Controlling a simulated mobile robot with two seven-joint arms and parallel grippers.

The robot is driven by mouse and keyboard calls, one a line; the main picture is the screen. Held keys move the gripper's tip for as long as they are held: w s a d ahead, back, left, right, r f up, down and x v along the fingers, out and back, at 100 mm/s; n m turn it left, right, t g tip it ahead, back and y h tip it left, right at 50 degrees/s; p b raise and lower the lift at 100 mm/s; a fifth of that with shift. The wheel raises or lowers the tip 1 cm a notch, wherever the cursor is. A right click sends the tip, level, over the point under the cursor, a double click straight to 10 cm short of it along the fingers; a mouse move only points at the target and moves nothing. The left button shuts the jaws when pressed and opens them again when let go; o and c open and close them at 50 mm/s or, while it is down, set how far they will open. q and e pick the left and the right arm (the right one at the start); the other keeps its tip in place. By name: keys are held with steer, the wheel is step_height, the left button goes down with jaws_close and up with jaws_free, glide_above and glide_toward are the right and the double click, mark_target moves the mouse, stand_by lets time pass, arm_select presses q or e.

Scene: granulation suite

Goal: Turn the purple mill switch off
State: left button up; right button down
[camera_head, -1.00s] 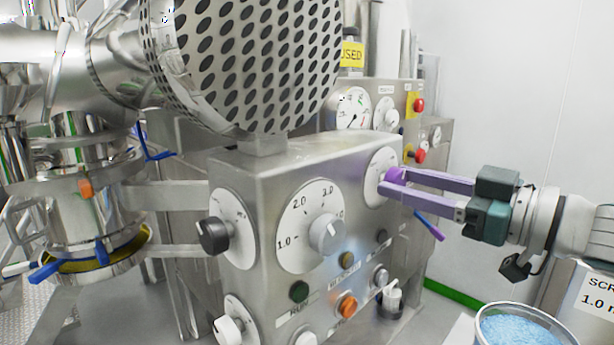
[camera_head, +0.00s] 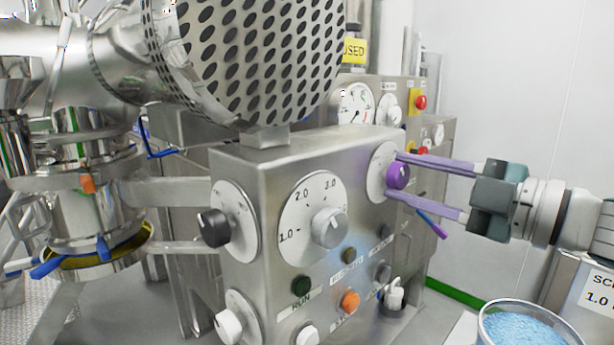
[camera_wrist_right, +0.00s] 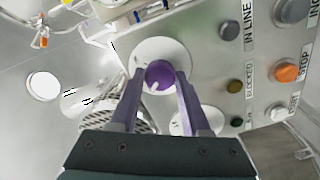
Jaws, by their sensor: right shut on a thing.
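The purple mill switch (camera_head: 398,177) is a round knob on a white dial plate (camera_head: 377,182), at the upper right of the steel control box front. It also shows in the right wrist view (camera_wrist_right: 160,75), centred on its white disc. My right gripper (camera_head: 394,175) reaches in from the right, with one purple finger above the knob and one below. In the right wrist view its fingers (camera_wrist_right: 159,78) lie on either side of the knob, shut on it. The knob's pointer mark is too small to read. My left gripper is not in view.
The box (camera_head: 290,165) also carries a grey speed knob (camera_head: 330,228), a black knob (camera_head: 214,228), a white knob (camera_head: 228,326) and an orange button (camera_head: 349,301). A tub of blue granules (camera_head: 522,325) stands at the lower right. A perforated drum (camera_head: 255,60) overhangs the box.

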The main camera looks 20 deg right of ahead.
steer(key=shift+n, duration=0.8)
steer(key=shift+c, duration=1.8)
jaws_free()
steer(key=shift+s+d+f, duration=0.15)
steer(key=shift+s+d, duration=0.05)
steer(key=shift+s, duration=0.25)
steer(key=b+v, duration=0.1)
steer(key=v, duration=0.8)
steer(key=shift+b, duration=0.3)
